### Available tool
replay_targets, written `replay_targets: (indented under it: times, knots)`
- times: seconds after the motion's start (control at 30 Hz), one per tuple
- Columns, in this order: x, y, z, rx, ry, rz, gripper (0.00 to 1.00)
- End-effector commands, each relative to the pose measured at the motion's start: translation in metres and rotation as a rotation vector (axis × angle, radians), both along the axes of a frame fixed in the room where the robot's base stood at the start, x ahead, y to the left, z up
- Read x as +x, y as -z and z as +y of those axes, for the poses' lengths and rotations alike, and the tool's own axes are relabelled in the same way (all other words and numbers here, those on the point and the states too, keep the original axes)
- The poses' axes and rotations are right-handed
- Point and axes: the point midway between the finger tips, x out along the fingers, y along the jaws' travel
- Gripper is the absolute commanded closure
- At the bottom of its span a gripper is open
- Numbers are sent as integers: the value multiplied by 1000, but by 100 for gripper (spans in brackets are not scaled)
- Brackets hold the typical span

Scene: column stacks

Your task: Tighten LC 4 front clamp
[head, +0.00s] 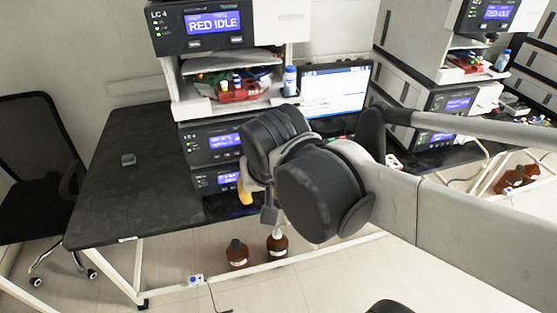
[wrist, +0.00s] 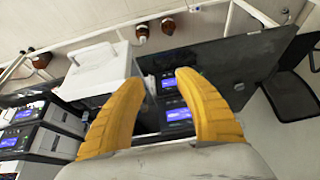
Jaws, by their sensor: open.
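The LC 4 stack (head: 215,35) stands on the dark bench, its top screen reading RED IDLE. Below that screen is an open bay with red and green fittings (head: 235,88) and small bottles; I cannot make out the front clamp among them. My gripper (wrist: 157,82) is open in the wrist view, its two yellow fingers apart with nothing between them. Lit blue module screens (wrist: 170,84) show beyond the gap. In the head view only a bit of yellow finger (head: 244,190) shows, in front of the lower modules; my arm hides the rest.
A monitor (head: 335,88) stands right of the stack. More instrument stacks (head: 440,60) fill the right. The bench (head: 125,185) left of the stack is mostly clear, with a small dark block (head: 128,159). A black chair (head: 38,150) stands at the left; brown bottles (head: 237,254) are on the floor.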

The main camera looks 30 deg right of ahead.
Motion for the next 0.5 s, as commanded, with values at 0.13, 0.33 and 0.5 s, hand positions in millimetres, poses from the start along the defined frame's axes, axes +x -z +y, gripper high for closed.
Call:
replay_targets:
  times: [0.13,0.33,0.5]
  knots:
    - [30,-16,-17,-22,318,101,60]
    - [68,5,-37,-126,817,118,60]
    - [93,24,-45,-240,1208,15,60]
